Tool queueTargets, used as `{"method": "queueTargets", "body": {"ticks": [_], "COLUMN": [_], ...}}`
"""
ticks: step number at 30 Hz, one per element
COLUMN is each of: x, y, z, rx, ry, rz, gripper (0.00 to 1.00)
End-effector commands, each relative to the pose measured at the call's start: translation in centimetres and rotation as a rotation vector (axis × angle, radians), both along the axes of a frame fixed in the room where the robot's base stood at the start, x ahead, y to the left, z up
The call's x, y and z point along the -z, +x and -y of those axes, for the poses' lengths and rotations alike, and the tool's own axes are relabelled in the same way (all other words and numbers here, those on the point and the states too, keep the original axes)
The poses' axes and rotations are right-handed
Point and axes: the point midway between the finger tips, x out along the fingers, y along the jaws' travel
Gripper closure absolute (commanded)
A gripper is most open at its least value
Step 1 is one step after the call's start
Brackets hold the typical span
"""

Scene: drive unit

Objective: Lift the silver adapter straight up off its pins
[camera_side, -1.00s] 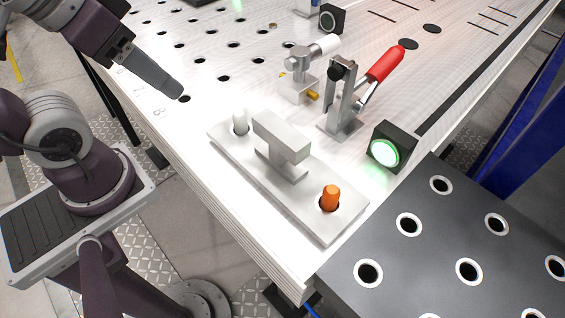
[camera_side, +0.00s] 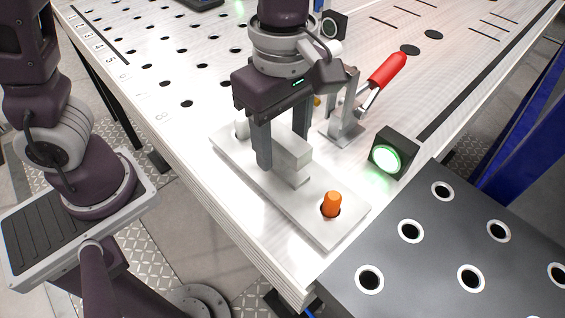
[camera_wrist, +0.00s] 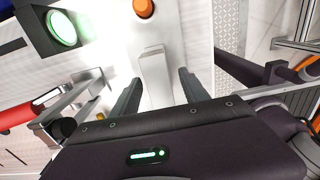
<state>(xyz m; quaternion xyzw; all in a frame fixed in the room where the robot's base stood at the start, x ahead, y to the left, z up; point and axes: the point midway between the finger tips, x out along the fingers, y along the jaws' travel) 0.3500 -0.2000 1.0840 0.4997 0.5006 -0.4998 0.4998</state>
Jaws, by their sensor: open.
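The silver adapter (camera_side: 308,217) is a long flat plate with a raised block handle (camera_side: 293,160) at its middle. It lies near the table's front edge. An orange pin (camera_side: 331,204) stands through its near end and a pale pin (camera_side: 241,128) shows at its far end, partly hidden by my gripper. My gripper (camera_side: 284,146) points down over the handle, open, with a finger on each side. In the wrist view the handle (camera_wrist: 155,72) lies between the two fingers (camera_wrist: 158,80), with gaps visible. The orange pin (camera_wrist: 144,7) shows at the top there.
A toggle clamp with a red handle (camera_side: 387,70) stands behind the adapter, close to my gripper. A black box with a lit green lamp (camera_side: 386,158) stands to its right. A dark plate with ringed holes (camera_side: 440,250) is at lower right. The perforated table (camera_side: 150,60) is clear at upper left.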

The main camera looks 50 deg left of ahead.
Motion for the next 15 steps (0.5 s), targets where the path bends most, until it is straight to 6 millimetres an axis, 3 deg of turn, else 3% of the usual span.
{"method": "queueTargets", "body": {"ticks": [4,10,11,15], "x": [2.1,2.3,2.2,2.2], "y": [0.0,0.0,0.0,0.0], "z": [0.0,0.0,0.0,0.0], "rx": [0.0,0.001,0.001,0.001], "ry": [0.001,-0.001,-0.001,-0.001], "rz": [-0.002,0.001,0.001,0.001], "gripper": [0.47,0.47,0.49,0.77]}}
